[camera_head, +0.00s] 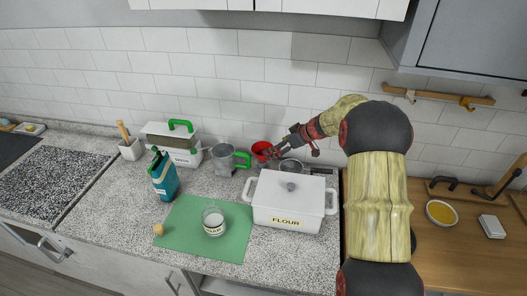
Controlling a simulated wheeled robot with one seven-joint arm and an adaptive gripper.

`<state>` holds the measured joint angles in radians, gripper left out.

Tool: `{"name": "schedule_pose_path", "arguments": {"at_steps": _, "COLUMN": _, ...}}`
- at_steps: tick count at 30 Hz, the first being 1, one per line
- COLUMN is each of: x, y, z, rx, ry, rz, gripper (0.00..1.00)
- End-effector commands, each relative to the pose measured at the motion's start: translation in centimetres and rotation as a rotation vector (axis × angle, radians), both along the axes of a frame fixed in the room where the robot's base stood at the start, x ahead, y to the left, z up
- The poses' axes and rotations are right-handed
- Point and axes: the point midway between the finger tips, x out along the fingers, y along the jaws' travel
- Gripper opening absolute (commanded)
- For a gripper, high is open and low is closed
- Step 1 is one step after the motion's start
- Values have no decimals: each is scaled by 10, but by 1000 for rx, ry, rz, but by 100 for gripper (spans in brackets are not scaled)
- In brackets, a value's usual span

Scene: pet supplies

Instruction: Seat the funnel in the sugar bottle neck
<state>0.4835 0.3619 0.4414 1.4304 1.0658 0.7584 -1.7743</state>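A red, round, open-topped thing (261,150), which looks like the funnel, is behind the flour box near the wall tiles. My gripper (272,152) is at its right edge, reaching in from the right. The fingers are small and dark here, so I cannot tell whether they grip it or only sit beside it. The sugar bottle (213,221) is a clear jar with white contents and a label. It stands upright on the green mat (190,245), with nothing in its neck. The funnel's lower part is not clearly visible.
The white flour box (288,204) with a lidded top stands between my gripper and the front edge. A metal vessel (291,167) is behind it. A grey jug (222,159) with a green handle, a teal bottle (164,177) and a cork (158,230) are to the left.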

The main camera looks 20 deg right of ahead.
Motion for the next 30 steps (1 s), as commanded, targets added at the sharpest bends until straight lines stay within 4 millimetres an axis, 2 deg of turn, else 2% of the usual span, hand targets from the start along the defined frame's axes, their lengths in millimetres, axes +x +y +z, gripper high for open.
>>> {"name": "schedule_pose_path", "arguments": {"at_steps": 11, "x": 23, "y": 10, "z": -26, "rx": -1, "ry": -3, "rz": 3, "gripper": 87}}
{"name": "schedule_pose_path", "arguments": {"at_steps": 18, "x": 45, "y": 22, "z": -48, "rx": 0, "ry": -2, "rz": 3, "gripper": 87}}
{"name": "schedule_pose_path", "arguments": {"at_steps": 30, "x": 52, "y": 25, "z": -55, "rx": -2, "ry": -4, "rz": 1, "gripper": 86}}
